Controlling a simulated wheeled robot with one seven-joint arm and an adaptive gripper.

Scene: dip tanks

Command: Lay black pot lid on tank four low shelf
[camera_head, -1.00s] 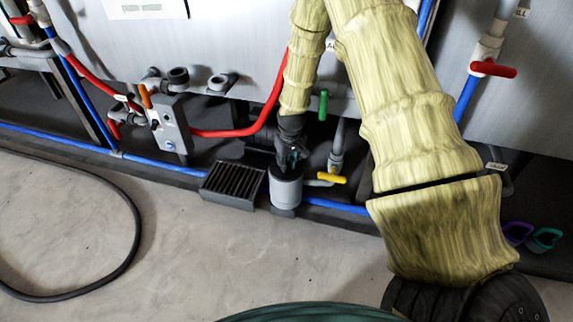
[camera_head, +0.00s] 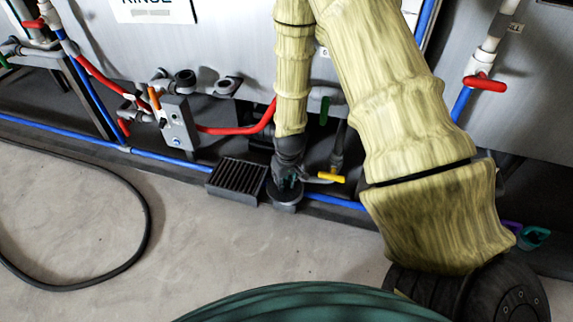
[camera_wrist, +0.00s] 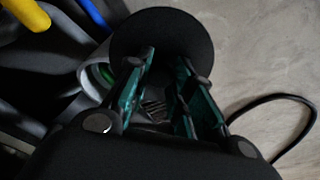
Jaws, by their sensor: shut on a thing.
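The black pot lid (camera_wrist: 162,38) is a flat dark disc held in my gripper (camera_wrist: 162,72), in front of the fingertips in the wrist view. In the head view my gripper (camera_head: 290,178) points down, and the dark lid (camera_head: 272,192) lies at its fingertips. A grey round pot (camera_head: 285,208) stands below the lid, mostly hidden by it. The pot's open rim (camera_wrist: 86,78) shows left of the lid in the wrist view, with green inside. I cannot tell which shelf belongs to tank four.
A black slatted grate (camera_head: 238,180) stands left of the pot. Red and blue pipes, a yellow-handled valve (camera_head: 331,177) and a grey valve box (camera_head: 180,128) crowd the space below the tank (camera_head: 235,50). A black hose (camera_head: 148,220) lies on otherwise clear floor.

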